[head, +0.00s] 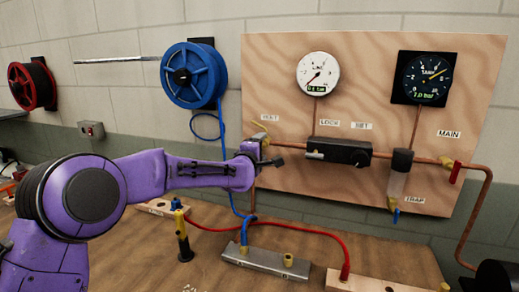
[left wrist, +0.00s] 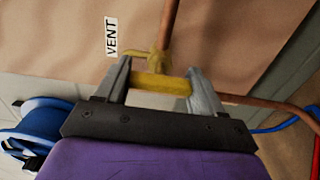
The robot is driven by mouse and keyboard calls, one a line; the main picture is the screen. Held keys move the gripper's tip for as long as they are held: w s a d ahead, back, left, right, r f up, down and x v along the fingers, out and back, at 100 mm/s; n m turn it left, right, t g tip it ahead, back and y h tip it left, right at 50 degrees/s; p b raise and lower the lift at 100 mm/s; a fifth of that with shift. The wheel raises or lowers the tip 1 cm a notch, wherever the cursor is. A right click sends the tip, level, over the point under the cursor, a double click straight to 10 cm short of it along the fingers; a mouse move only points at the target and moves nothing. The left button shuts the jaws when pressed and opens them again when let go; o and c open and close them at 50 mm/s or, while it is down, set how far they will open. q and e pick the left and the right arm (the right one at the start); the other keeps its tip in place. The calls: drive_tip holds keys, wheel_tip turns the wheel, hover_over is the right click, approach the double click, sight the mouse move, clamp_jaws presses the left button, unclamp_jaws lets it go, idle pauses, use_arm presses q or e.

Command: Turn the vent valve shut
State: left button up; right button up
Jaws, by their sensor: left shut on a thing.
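The vent valve is a brass fitting on the copper pipe at the left side of the plywood board. In the left wrist view its brass body (left wrist: 158,62) and yellow handle (left wrist: 160,84) show beside the VENT label (left wrist: 111,37). My left gripper (left wrist: 160,78) is shut on the yellow handle, with one grey finger at each end of it. The handle lies across the pipe's line. In the head view my left gripper (head: 268,152) is at the valve and hides most of it. My right gripper is in neither view.
The board (head: 283,75) carries a LINE gauge (head: 318,72), a TANK gauge (head: 426,77) and a black lock unit (head: 343,152). A red-handled main valve (head: 455,174) is at the right. Blue and red hoses run over the bench (head: 190,270) below.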

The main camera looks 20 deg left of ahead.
use_arm(q)
drive_tip(key=shift+f, duration=0.2)
idle(0.3)
drive_tip(key=o, duration=0.9)
drive_tip(key=shift+c, duration=0.2)
drive_tip(key=shift+o, duration=0.9)
drive_tip(key=shift+s+r, duration=0.1)
drive_tip(key=shift+r, duration=0.05)
drive_tip(key=shift+s+b, duration=0.3)
drive_tip(key=shift+s, duration=0.1)
drive_tip(key=s+b, duration=0.3)
drive_tip(key=s, duration=0.6)
drive_tip(key=shift+s+a, duration=0.15)
drive_tip(key=shift+s, duration=0.2)
